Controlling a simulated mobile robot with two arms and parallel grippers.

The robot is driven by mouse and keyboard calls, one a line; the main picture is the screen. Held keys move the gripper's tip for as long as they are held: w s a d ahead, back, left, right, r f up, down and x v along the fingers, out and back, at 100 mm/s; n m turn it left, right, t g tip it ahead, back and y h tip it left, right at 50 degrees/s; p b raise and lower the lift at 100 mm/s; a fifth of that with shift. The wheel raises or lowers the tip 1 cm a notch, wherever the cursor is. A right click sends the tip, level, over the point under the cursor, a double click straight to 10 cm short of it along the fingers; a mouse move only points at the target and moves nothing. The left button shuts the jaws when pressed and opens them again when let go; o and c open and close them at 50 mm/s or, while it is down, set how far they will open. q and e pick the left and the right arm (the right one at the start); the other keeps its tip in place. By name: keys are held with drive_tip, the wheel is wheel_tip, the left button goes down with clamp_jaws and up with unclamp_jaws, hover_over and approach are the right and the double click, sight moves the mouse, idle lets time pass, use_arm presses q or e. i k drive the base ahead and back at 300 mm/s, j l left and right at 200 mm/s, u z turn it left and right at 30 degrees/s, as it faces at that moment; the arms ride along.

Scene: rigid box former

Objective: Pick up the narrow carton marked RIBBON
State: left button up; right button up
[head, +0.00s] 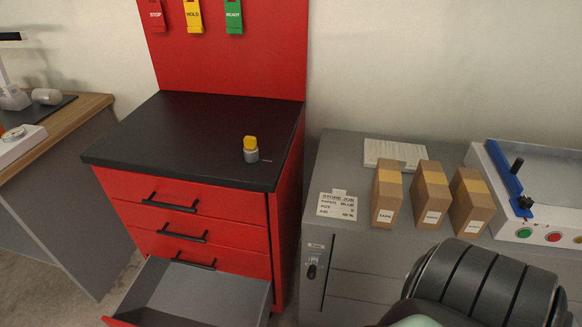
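Three narrow brown cartons stand upright in a row on the grey cabinet top at the right, each with a yellowish band and a white label on its front. The left carton (387,190) has a label that seems to read TAPE. The labels of the middle carton (431,192) and the right carton (470,203) are too small to read surely, so I cannot tell which one is RIBBON. The cartons stand apart with narrow gaps. Neither of my grippers shows in the head view.
A dark ribbed arm part of mine covers the lower right, in front of the cartons. A job card (338,204) stands left of them, a pale slab (396,153) behind, and a machine with a blue lever (502,174) right. An open drawer (200,290) juts from the red cabinet.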

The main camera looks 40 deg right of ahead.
sight(431, 198)
drive_tip(key=z, duration=2.35)
drive_tip(key=i+l, duration=0.1)
drive_tip(key=l, duration=0.7)
